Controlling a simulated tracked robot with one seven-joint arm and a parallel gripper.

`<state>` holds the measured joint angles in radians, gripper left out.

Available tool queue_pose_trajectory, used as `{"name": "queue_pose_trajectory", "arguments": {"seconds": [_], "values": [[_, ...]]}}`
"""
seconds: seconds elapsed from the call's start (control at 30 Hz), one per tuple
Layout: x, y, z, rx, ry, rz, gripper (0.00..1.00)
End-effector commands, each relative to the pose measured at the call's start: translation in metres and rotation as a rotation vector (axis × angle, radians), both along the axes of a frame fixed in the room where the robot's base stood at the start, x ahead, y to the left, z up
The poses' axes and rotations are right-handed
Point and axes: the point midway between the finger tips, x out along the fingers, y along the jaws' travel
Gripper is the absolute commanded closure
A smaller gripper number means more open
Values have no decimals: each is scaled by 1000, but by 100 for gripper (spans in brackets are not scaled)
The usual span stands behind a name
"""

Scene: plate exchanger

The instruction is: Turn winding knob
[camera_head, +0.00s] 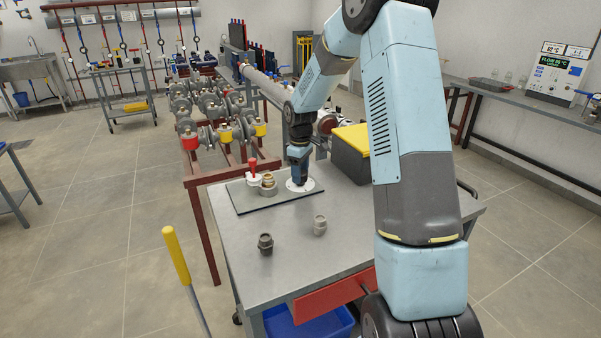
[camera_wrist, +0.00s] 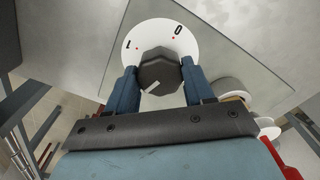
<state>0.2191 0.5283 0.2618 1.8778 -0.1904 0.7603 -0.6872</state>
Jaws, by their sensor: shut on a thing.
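The winding knob (camera_wrist: 160,69) is a dark, many-sided knob with a white pointer line, in the middle of a white round dial (camera_wrist: 184,28) marked "1" and "0" with red dots. The pointer line is at the knob's lower side in the wrist view, away from both marks. My gripper (camera_wrist: 160,82) is shut on the knob, one blue finger on each side. In the head view my gripper (camera_head: 297,180) points down onto the white dial (camera_head: 312,186) on the table's board; the knob is hidden there.
The dark board (camera_head: 250,206) also bears a white fitting with a red handle (camera_head: 253,171) and a brass fitting (camera_head: 268,186). Two loose fittings, dark (camera_head: 265,243) and grey (camera_head: 320,225), stand nearer on the table. A black box with a yellow lid (camera_head: 354,138) stands behind my gripper.

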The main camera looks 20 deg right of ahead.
Motion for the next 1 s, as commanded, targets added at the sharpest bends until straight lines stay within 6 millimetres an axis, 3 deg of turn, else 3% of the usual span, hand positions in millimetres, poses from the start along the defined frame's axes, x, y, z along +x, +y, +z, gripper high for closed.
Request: {"name": "queue_pose_trajectory", "arguments": {"seconds": [0.4,1.0], "values": [[3,-1,2,-1,-9,240,78],[3,-1,2,-1,-8,297,78]]}}
